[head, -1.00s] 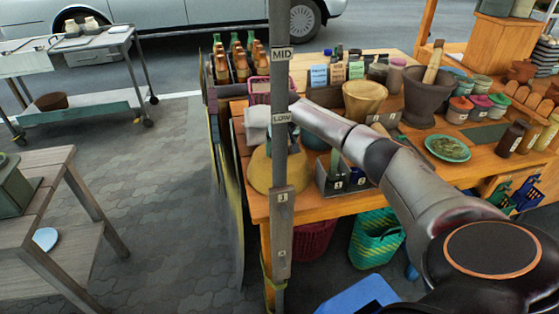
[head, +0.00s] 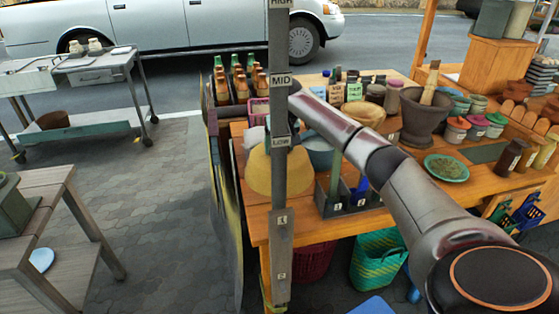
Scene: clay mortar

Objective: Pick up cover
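A tan, dome-shaped cover (head: 262,172) shows near the left front of the wooden table, partly behind the grey upright post. My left gripper is not in view.
The post (head: 281,245) stands before the table's left end. Right of the cover are a blue bowl (head: 320,152), a grey caddy (head: 345,203), a wooden bowl (head: 363,113) and a dark mortar (head: 424,112). Bottles (head: 240,85) stand behind.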

